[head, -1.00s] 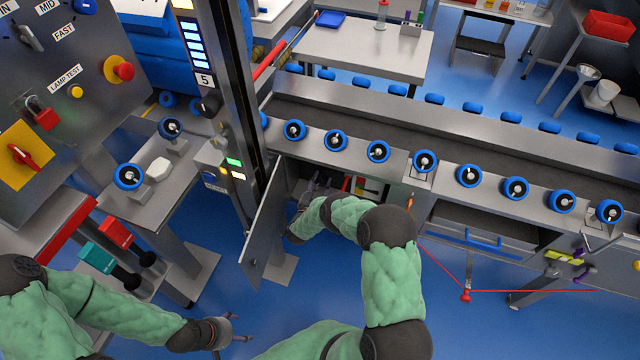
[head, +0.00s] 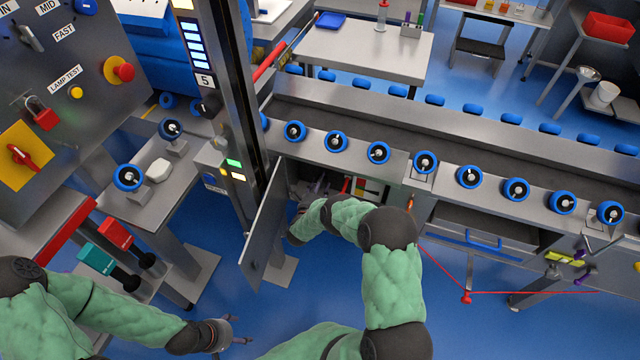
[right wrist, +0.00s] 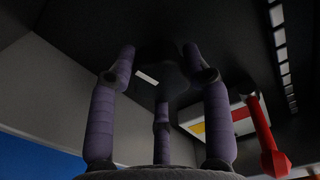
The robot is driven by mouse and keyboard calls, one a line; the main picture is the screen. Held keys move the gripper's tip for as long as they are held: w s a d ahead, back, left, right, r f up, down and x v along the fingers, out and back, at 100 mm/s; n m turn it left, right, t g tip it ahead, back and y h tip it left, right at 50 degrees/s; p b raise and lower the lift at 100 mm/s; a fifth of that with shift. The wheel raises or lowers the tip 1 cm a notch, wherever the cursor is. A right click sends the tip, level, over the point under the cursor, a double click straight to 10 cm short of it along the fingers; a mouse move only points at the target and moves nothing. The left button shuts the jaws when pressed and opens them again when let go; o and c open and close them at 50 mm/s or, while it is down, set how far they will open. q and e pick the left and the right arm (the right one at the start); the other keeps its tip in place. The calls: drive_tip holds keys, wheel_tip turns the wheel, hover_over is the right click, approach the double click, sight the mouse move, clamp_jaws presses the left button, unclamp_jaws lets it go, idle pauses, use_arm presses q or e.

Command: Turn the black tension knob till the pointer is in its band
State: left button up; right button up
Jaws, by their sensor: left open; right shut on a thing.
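The black tension knob (right wrist: 160,72) is dark against a dark surface in the right wrist view, with a small white mark beside a finger. My right gripper (right wrist: 160,85) has its purple fingers closed around the knob. In the head view my right gripper (head: 318,186) reaches into the open cabinet under the conveyor, and the knob is hidden there. A pale gauge plate with coloured bands (right wrist: 218,122) is right of the fingers; it also shows in the head view (head: 372,188). I cannot make out the pointer. My left gripper (head: 230,334) is open and empty, low above the floor.
A red handle (right wrist: 263,135) hangs close to the right of my right gripper. The open cabinet door (head: 264,230) stands left of my right wrist. A red cord (head: 530,291) crosses at the right. The floor (head: 225,275) near the left gripper is clear.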

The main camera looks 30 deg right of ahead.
drive_tip(key=shift+d+r+m, duration=0.2)
drive_tip(key=shift+d+m, duration=0.15)
drive_tip(key=shift+m, duration=0.05)
drive_tip(key=o, duration=0.9)
drive_tip(key=shift+c, duration=0.2)
drive_tip(key=shift+o, duration=1.4)
drive_tip(key=shift+s+f, duration=0.1)
drive_tip(key=shift+a+f, duration=0.1)
drive_tip(key=shift+a, duration=0.1)
drive_tip(key=shift+s+a, duration=0.2)
drive_tip(key=shift+a, duration=0.05)
drive_tip(key=v, duration=1.1)
drive_tip(key=shift+s, duration=0.1)
